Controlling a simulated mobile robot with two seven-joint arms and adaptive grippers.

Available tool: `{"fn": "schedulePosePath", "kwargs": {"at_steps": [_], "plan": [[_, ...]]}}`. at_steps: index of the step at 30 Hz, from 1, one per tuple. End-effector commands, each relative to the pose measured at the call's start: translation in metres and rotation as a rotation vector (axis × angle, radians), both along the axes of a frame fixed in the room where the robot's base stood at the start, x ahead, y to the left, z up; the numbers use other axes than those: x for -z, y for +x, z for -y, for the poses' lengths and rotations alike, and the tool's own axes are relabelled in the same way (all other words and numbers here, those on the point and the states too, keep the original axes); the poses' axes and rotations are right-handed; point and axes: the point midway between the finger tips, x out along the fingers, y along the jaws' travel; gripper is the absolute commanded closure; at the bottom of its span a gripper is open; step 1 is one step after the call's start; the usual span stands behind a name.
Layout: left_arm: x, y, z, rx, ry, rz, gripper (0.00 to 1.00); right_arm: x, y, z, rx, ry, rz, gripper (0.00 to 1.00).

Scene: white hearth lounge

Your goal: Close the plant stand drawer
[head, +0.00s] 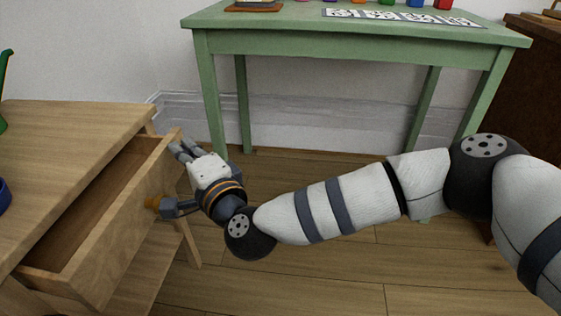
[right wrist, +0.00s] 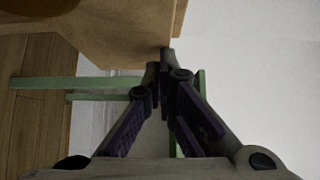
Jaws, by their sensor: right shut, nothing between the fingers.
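The wooden plant stand (head: 75,118) is at the left in the head view. Its drawer (head: 118,232) is pulled out toward the right, and the visible inside looks empty. An orange-brown knob (head: 152,202) is on the drawer front. My right gripper (head: 178,149) is shut and empty, with its fingertips beside the far end of the drawer front. I cannot tell whether they touch it. In the right wrist view the fingertips of my right gripper (right wrist: 165,58) are together, close to a wooden edge (right wrist: 120,35). My left gripper is not in view.
A green table (head: 350,45) with small coloured items stands at the back. A dark brown cabinet (head: 525,75) is at the right. A blue dish edge (head: 3,195) and a green object (head: 4,90) sit on the stand. Wooden floor (head: 340,270) is clear in front.

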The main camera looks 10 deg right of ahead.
Motion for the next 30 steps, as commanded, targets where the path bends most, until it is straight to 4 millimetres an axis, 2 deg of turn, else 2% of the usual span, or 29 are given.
{"fn": "schedulePosePath", "kwargs": {"at_steps": [3,9,15,30], "plan": [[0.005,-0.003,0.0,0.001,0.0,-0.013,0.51,0.003,0.005,-0.021,-0.002,-0.001,-0.001,1.0],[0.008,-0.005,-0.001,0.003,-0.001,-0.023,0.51,0.001,0.011,-0.04,0.0,-0.001,0.001,1.0],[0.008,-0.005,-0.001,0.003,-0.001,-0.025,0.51,0.0,0.012,-0.044,0.0,-0.001,0.0,1.0],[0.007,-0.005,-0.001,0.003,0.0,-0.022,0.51,0.0,0.012,-0.041,-0.001,-0.001,0.001,1.0]]}}
